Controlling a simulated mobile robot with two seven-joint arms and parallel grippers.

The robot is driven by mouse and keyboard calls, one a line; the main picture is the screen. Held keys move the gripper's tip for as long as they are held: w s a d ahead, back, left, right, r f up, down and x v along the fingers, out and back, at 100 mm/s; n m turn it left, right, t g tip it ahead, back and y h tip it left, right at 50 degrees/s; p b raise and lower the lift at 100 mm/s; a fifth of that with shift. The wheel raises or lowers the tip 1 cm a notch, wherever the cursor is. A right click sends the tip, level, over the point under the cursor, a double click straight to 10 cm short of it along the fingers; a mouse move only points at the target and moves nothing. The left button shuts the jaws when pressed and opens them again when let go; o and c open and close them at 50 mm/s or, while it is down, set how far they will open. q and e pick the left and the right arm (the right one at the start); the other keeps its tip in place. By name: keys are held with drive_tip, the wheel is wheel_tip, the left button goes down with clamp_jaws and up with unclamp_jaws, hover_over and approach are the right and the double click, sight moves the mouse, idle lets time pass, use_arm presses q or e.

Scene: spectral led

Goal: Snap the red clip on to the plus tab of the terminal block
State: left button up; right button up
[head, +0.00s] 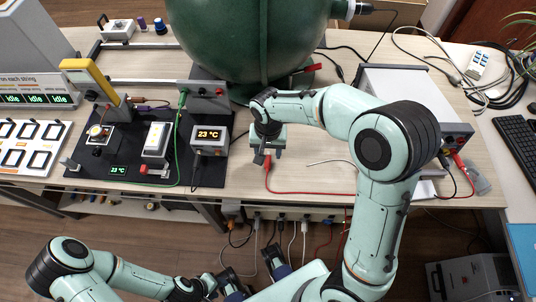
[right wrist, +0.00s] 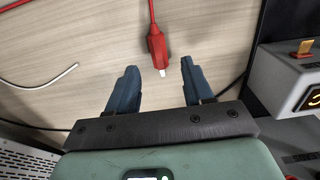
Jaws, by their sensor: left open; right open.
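The red clip (right wrist: 156,44) lies on the wooden bench with its pale metal tip pointing between the open fingers of my right gripper (right wrist: 158,82). The fingers are apart from it and hold nothing. In the head view my right gripper (head: 264,157) is over the bench, right of the black mat, and mostly hides the clip; its red cable (head: 310,192) runs right. My left gripper (head: 250,272) is open and empty below the bench's front edge. A grey block with an orange-brown tab (right wrist: 304,48) stands at the right wrist view's right edge; I cannot tell whether it is the terminal block.
The black mat (head: 132,178) carries a box reading 23 °C (head: 210,136) and other small devices. A big green tank (head: 250,45) stands behind. A grey instrument (head: 415,100) stands right. A loose white wire (right wrist: 45,92) lies left of the clip in the wrist view.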

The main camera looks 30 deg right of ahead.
sight(268, 157)
drive_tip(key=shift+f, duration=1.6)
clamp_jaws()
drive_tip(key=shift+r, duration=0.2)
drive_tip(key=shift+r+p, duration=1.25)
drive_tip(key=shift+r, duration=0.35)
